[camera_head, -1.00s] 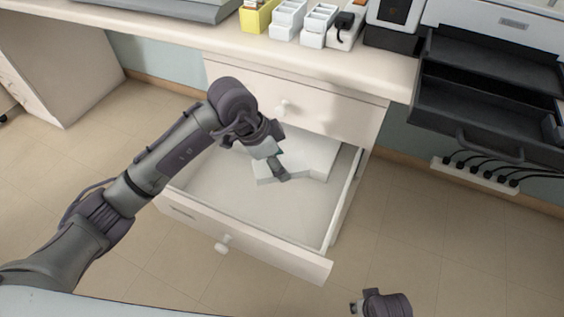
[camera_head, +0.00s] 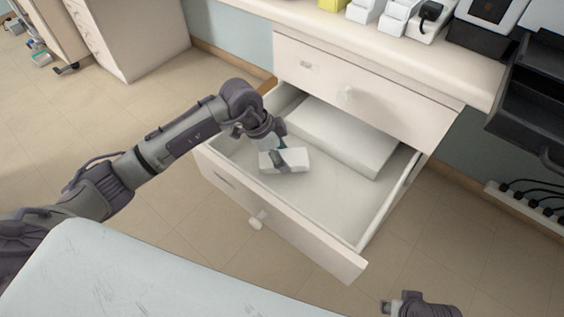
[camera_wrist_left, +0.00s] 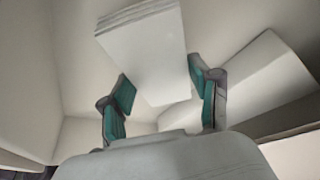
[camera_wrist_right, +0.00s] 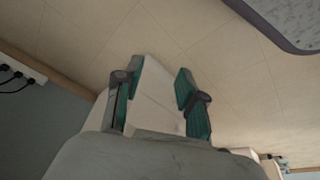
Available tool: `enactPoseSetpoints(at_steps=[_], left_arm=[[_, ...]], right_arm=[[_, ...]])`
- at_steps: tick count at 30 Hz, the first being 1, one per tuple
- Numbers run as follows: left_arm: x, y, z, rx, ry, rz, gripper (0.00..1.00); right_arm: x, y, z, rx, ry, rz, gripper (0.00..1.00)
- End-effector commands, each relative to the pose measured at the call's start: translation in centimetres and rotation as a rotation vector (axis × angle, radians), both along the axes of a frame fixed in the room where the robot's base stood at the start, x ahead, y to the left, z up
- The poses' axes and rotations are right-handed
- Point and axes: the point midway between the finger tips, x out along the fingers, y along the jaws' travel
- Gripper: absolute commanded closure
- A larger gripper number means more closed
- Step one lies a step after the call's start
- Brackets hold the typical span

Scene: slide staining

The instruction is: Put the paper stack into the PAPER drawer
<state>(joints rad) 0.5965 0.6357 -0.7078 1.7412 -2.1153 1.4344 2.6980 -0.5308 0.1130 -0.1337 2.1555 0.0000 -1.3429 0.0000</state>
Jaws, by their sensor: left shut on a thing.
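The paper stack (camera_head: 284,160) is a small white block in the open lower drawer (camera_head: 345,217). My left gripper (camera_head: 280,156) is shut on it, reaching down into the drawer near its front left. In the left wrist view, the paper stack (camera_wrist_left: 150,52) shows layered page edges between the teal finger pads. I cannot tell whether it touches the drawer floor. The drawer's label is too small to read. My right gripper (camera_head: 405,306) is at the bottom right of the head view, outside the drawer. In its wrist view, its fingers (camera_wrist_right: 160,88) stand apart.
A larger white block (camera_head: 345,135) lies at the back of the drawer. The closed upper drawer (camera_head: 365,85) hangs above it. Bare drawer floor shows in front of the block. A pale surface (camera_head: 150,275) fills the lower left. A black printer tray (camera_head: 535,100) juts out at right.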

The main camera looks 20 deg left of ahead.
Motion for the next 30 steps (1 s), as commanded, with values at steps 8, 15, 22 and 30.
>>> enactPoseSetpoints(at_steps=[8, 15, 22, 30], left_arm=[[0.0, 0.0, -2.8, 0.001, 0.001, 0.001, 0.77], [-0.1, -0.1, -2.8, 0.001, 0.002, 0.0, 0.23], [-0.1, -0.1, -2.8, 0.001, 0.002, 0.0, 0.13], [-0.2, 0.3, -1.8, 0.001, 0.0, 0.0, 0.13]], right_arm=[[-0.4, -0.1, 2.5, 0.001, -0.013, -0.002, 0.6], [-0.3, -0.1, 2.5, 0.001, -0.012, -0.002, 0.6], [-0.4, -0.1, 2.5, 0.0, -0.012, -0.002, 0.6], [-0.2, -0.1, 2.3, 0.001, -0.014, -0.002, 0.6]])
